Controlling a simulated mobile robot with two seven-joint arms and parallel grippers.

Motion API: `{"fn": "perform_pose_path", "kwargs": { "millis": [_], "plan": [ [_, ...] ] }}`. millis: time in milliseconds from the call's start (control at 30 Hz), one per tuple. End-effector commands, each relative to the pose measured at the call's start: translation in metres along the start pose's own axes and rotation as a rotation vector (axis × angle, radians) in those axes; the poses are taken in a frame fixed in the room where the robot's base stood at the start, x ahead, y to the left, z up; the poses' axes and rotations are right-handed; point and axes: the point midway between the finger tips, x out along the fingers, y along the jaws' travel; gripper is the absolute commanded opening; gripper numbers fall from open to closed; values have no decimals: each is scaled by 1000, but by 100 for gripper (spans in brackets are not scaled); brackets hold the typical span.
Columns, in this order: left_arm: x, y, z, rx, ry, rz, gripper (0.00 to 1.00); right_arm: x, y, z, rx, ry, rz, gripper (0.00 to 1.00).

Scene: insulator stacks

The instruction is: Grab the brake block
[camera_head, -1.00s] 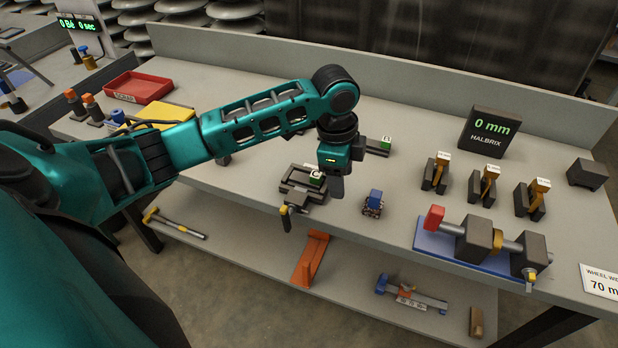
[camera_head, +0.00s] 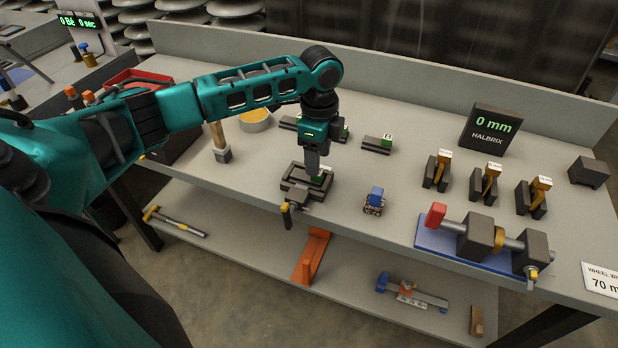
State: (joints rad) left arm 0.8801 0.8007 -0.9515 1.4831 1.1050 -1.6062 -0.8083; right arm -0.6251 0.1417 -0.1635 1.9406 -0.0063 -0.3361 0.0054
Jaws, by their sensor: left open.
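Dark blocks with green labelled ends, which look like the brake blocks, are on the bench. One green-ended block (camera_head: 319,178) sits in a dark vise-like holder (camera_head: 293,190) near the front edge, partly hidden by my gripper. Another block (camera_head: 376,144) lies free to the right, behind the holder. A third (camera_head: 289,123) is partly hidden behind my left wrist. My left gripper (camera_head: 313,172) is open and points down at the holder, close over the block in it. Whether its fingers touch the block cannot be told. My right gripper is not in view.
A small blue-topped device (camera_head: 374,201) stands right of the holder. A blue plate (camera_head: 462,246) with a shaft assembly, several clamp stands and a display (camera_head: 490,130) are farther right. A hammer (camera_head: 219,146) stands behind left. A lower shelf (camera_head: 250,235) holds tools.

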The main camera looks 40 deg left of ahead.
Motion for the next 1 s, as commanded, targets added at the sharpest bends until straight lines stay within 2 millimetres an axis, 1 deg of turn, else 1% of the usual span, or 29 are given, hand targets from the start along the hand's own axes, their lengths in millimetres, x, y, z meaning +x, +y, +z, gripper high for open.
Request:
{"fn": "perform_pose_path", "kwargs": {
  "millis": [33,200,300,400,567,667,1000],
  "plan": [
    [9,1,-1,1,-2,4,55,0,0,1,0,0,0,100],
    [35,0,-4,1,-1,4,55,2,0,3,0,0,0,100],
    [44,0,-4,2,-1,2,55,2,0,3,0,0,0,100],
    [47,0,-4,2,-1,0,55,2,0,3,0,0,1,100],
    [47,0,-4,2,-1,0,55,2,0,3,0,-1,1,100],
    [46,0,-4,2,-1,0,48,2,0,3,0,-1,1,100],
    [46,0,-4,1,-1,0,15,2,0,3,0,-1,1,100]
  ]
}}
